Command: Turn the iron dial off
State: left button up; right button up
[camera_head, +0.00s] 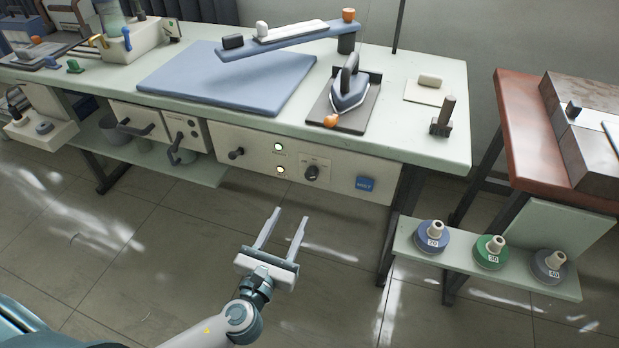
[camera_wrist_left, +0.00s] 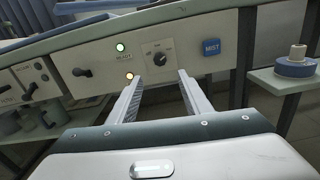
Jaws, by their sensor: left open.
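The iron dial is a dark round knob (camera_head: 311,172) on the cream front panel (camera_head: 255,160) under the workbench. It also shows in the left wrist view (camera_wrist_left: 159,59), beyond and between my fingers. Two small lamps sit left of it: the upper one (camera_wrist_left: 120,47) glows green and the lower one (camera_wrist_left: 129,76) glows amber. My left gripper (camera_head: 290,213) is open and empty, in front of and below the panel, apart from the dial. The iron (camera_head: 349,88) rests on a dark plate on the benchtop above. My right gripper is not in view.
A blue MIST button (camera_head: 365,184) is right of the dial, and a dark lever knob (camera_head: 236,153) is to its left. The bench edge overhangs the panel. A low shelf (camera_head: 405,245) with several thread spools stands at the right. The floor before the panel is clear.

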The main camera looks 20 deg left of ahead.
aim_at(310, 178)
pick_arm(q)
jog(key=w, duration=1.5)
jog(key=shift+w+d, duration=0.2)
jog(key=shift+d, duration=0.1)
jog(key=c, duration=1.1)
